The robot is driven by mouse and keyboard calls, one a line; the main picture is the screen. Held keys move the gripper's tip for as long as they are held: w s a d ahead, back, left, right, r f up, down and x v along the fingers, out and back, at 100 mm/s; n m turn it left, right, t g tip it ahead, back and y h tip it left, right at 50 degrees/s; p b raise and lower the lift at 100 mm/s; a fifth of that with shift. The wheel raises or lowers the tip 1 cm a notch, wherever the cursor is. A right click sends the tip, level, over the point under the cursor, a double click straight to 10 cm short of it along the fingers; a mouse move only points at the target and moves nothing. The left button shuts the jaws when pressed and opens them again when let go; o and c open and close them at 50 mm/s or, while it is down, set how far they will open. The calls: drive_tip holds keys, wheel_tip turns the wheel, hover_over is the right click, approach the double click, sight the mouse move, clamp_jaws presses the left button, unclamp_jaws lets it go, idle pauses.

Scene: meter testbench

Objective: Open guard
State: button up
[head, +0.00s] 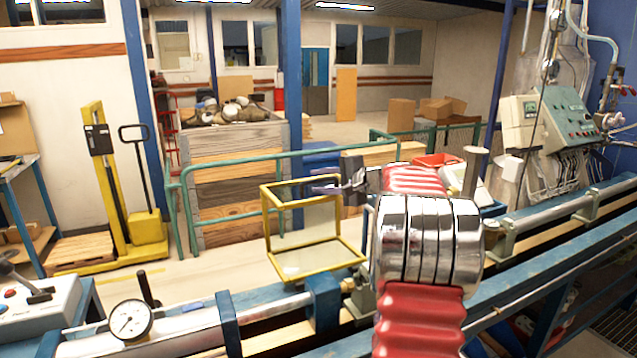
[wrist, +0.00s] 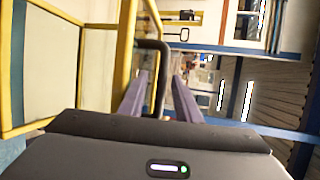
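The guard is a yellow frame with clear panels (head: 318,258), standing over the blue-and-steel bench rail in the head view. Its yellow bars (wrist: 128,45) fill the left of the wrist view. A dark curved handle (wrist: 164,60) sticks out from the guard's bar. My gripper (head: 322,187) is at the guard's upper right side, reaching left. In the wrist view my gripper (wrist: 161,80) has its two purple-grey fingers apart, with the handle between them. Gaps show on both sides of the handle, so the fingers do not seem to press on it.
The bench rail (head: 270,305) runs below the guard. A dial gauge (head: 131,319) and a control box (head: 40,305) are at the lower left. A green railing (head: 225,164) and a wooden crate (head: 240,180) stand behind. The space above the guard looks clear.

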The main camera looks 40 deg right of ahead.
drive_tip(key=shift+w, duration=0.4)
drive_tip(key=shift+f, duration=0.1)
clamp_jaws()
idle(0.3)
